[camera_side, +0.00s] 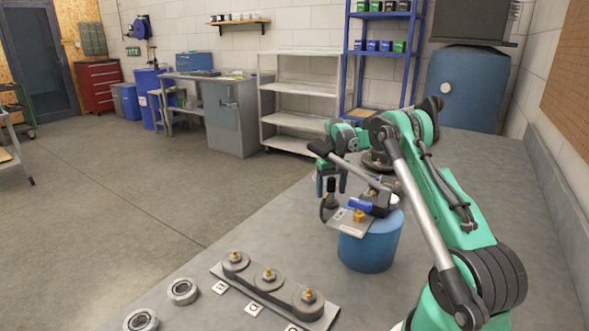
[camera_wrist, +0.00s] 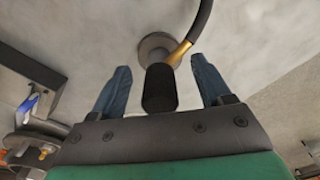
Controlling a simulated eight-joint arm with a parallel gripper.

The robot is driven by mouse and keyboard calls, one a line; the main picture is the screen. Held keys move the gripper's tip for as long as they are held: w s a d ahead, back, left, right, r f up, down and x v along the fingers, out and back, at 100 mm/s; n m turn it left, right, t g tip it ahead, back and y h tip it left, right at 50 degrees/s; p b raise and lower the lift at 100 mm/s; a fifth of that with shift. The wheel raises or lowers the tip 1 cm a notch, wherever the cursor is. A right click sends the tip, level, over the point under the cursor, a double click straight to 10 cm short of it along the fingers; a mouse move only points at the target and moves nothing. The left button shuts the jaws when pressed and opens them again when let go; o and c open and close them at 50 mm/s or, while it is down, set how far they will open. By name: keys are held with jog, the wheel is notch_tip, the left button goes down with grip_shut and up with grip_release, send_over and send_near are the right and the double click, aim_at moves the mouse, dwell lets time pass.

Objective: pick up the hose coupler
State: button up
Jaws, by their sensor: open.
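The hose coupler, a black cylinder with a brass neck and a black hose, shows in the wrist view (camera_wrist: 159,90) between my gripper's two blue fingers. In the side view the coupler (camera_side: 331,187) stands upright beside the blue drum. My gripper (camera_wrist: 161,66) is open, with a gap on each side of the coupler. In the side view my gripper (camera_side: 331,180) points down over it. A grey round base (camera_wrist: 155,42) shows behind the coupler's brass part. Whether the coupler rests on this base is unclear.
A blue drum (camera_side: 369,252) carries a metal plate with a brass fitting (camera_side: 359,215) and a blue-handled part (camera_side: 361,204), close right of my gripper. A long bracket (camera_side: 275,287) with three brass-topped discs lies in front, beside two loose rings (camera_side: 182,291).

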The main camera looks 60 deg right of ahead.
aim_at(332, 179)
jog(key=shift+f, duration=0.45)
grip_shut()
jog(key=shift+r, duration=0.1)
notch_tip(332, 179, up, 13)
jog(key=shift+r, duration=0.1)
dwell(0.6)
